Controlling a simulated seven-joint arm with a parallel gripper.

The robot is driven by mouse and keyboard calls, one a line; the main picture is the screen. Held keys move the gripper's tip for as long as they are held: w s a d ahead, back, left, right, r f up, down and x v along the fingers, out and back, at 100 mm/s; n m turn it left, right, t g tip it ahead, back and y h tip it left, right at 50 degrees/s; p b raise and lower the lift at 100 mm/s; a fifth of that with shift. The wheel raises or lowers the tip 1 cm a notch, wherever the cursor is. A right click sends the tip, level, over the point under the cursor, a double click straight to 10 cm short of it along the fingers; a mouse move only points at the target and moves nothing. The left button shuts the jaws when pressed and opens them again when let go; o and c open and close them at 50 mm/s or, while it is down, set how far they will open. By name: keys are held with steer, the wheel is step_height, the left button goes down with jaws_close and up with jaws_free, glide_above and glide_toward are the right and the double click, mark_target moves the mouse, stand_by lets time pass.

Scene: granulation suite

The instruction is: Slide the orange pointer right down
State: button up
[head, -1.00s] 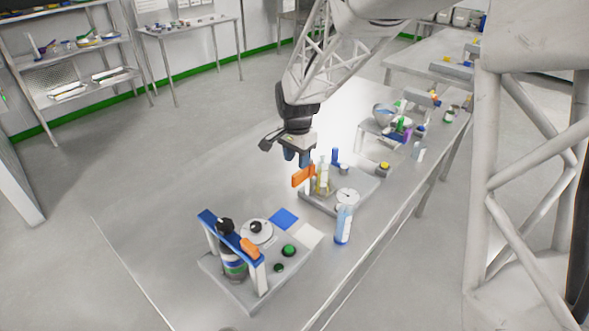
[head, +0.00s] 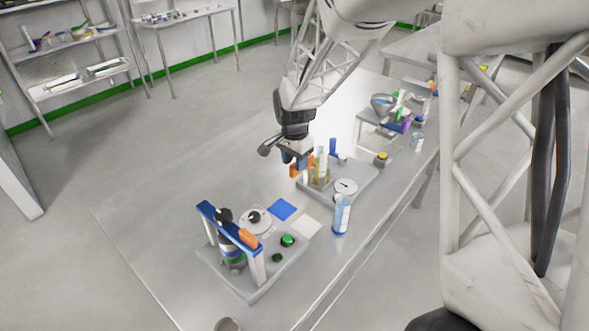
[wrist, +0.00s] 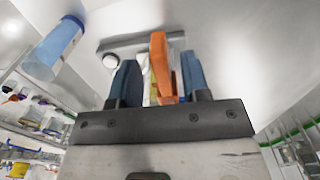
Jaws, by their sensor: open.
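The orange pointer (head: 301,168) is on a small stand with a clear, yellowish column (head: 320,168), on a grey base plate (head: 350,188). My gripper (head: 294,160) is open at the pointer, its blue fingers partly overlapping it in the head view. In the wrist view, the orange pointer (wrist: 161,62) stands between the two spread blue fingers of my gripper (wrist: 160,72), nearer the right finger. I cannot tell whether either finger touches it. The pointer's lower part and mount are mostly hidden.
A blue post (head: 333,147), a round white dial (head: 345,188) and a blue-labelled bottle (head: 341,214) stand close by. Nearer is a fixture with a blue crossbar (head: 228,225), another orange piece (head: 248,238) and green buttons (head: 288,240). The table's left side is clear.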

mark_target(295, 176)
steer(key=shift+f, duration=1.6)
jaws_close()
